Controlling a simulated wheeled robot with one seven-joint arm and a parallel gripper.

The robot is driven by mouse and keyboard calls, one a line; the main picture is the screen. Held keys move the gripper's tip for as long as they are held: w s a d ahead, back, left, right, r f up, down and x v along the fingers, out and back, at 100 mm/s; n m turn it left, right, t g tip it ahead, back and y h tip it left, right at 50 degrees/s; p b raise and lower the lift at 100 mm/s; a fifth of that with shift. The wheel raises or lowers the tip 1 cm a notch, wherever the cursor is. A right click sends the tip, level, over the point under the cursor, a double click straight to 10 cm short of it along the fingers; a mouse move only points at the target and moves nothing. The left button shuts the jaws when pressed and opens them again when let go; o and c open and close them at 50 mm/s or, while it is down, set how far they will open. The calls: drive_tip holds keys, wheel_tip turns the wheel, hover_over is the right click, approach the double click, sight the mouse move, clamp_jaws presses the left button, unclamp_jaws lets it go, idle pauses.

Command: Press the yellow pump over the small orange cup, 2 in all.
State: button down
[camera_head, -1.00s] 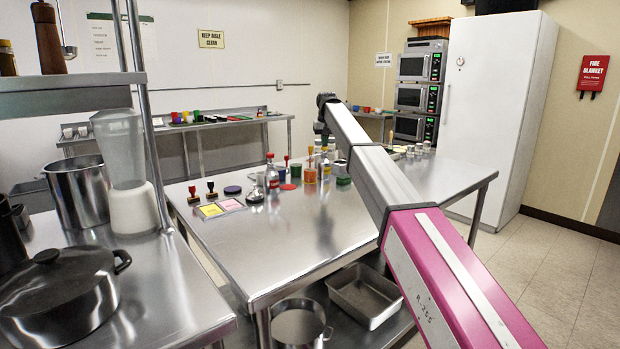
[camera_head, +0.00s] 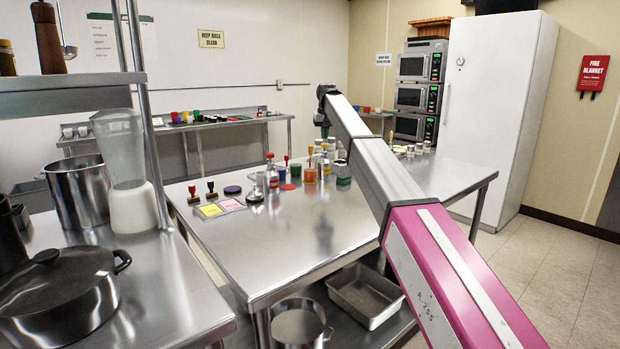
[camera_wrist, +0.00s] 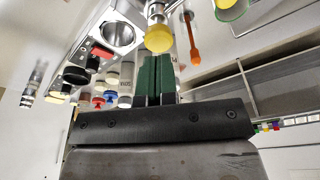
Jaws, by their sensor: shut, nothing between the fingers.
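My gripper (camera_wrist: 156,60) is shut and empty, its two green fingers side by side in the wrist view. A round yellow pump head (camera_wrist: 158,38) on a metal neck shows just beyond the fingertips; whether they touch it I cannot tell. In the head view my wrist is over the group of bottles at the far side of the steel table (camera_head: 300,230), and the fingertips are too small to make out. I cannot clearly pick out the small orange cup in either current view.
A red-capped bottle (camera_head: 271,172), an amber jar (camera_head: 310,174) and a green jar (camera_head: 296,170) stand near the pump area. Two stamps (camera_head: 211,190) stand by yellow and pink cards (camera_head: 212,210). An orange-handled tool (camera_wrist: 193,50) is close right of the fingers. The table's near part is clear.

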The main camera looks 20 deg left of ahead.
idle(0.4)
wheel_tip(320, 180, up, 6)
idle(0.7)
